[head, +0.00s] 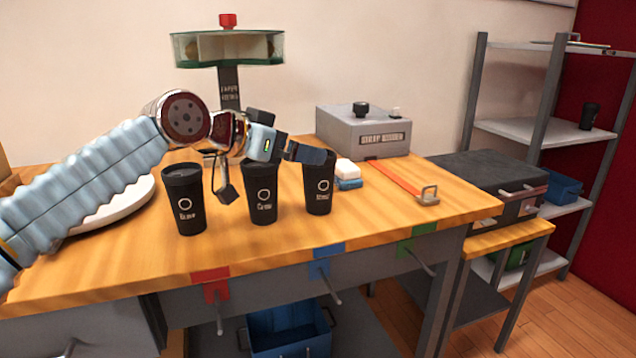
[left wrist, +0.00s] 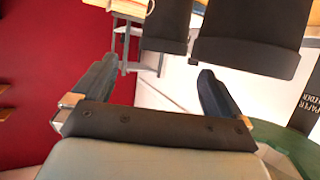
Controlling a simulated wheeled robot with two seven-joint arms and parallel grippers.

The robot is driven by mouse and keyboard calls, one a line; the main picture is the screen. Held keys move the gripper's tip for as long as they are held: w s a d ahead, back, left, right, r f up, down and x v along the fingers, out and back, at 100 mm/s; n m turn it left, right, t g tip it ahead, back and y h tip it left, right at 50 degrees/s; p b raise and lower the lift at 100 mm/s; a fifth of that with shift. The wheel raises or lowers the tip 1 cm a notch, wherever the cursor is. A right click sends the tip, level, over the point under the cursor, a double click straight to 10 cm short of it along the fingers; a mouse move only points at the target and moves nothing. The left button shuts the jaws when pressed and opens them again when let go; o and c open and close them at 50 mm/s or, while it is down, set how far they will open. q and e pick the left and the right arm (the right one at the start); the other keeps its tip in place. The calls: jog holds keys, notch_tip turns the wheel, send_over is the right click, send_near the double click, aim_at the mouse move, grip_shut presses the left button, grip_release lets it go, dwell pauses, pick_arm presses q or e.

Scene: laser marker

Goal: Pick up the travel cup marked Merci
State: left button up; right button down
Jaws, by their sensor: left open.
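Three black travel cups stand upright in a row on the wooden table (head: 130,262). The right cup (head: 319,192) has small lettering that looks like Merci. The middle cup (head: 264,205) and the left cup (head: 186,205) bear other words, too small to read surely. My left gripper (head: 266,172) is open and empty at the height of the cup tops. One finger is by the gap between left and middle cups; the other overlaps the right cup's top. In the left wrist view, the fingers (left wrist: 158,90) are apart, with two dark cups beyond. My right gripper is not in view.
Behind the cups are a grey box (head: 362,132) and a green-rimmed round stand (head: 228,50). A shelf (head: 545,132) at right holds another dark cup (head: 590,116).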

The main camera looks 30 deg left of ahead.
pick_arm(q)
jog(key=p, duration=0.1)
send_over(319, 183)
jog(key=w+a, duration=0.2)
jog(key=f, duration=0.2)
jog(key=shift+s+d+f, duration=0.1)
jog(key=shift+s+f, duration=0.15)
jog(key=shift+f, duration=0.05)
jog(key=c, duration=0.8)
